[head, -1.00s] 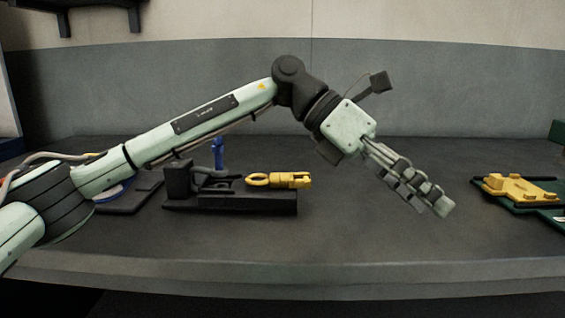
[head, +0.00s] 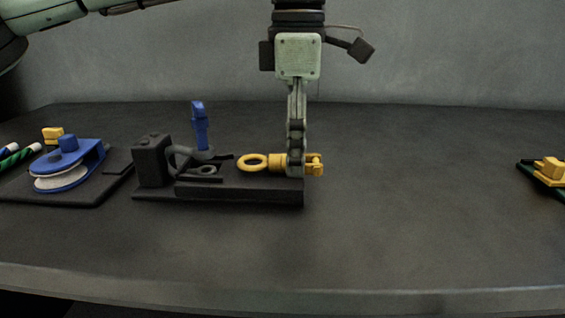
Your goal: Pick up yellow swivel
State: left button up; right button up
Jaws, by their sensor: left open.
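The yellow swivel (head: 253,163) lies on the right part of a black fixture (head: 240,192), with its ring to the left and its forked end to the right. My left gripper (head: 296,170) points straight down over the swivel's body. Its fingers cover part of the body, between the ring and the fork. The gripper is open; whether the fingers touch the swivel cannot be told from this side. My right gripper is not in view.
A blue upright tool (head: 200,128) and a grey shackle-like part stand on the fixture's left. Further left is a blue block with a pulley (head: 70,165) on a dark board. A yellow part (head: 550,170) lies at the far right. The table between is clear.

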pick_arm(q)
jog(key=shift+f, duration=0.55)
jog(key=shift+r, duration=0.1)
grip_shut()
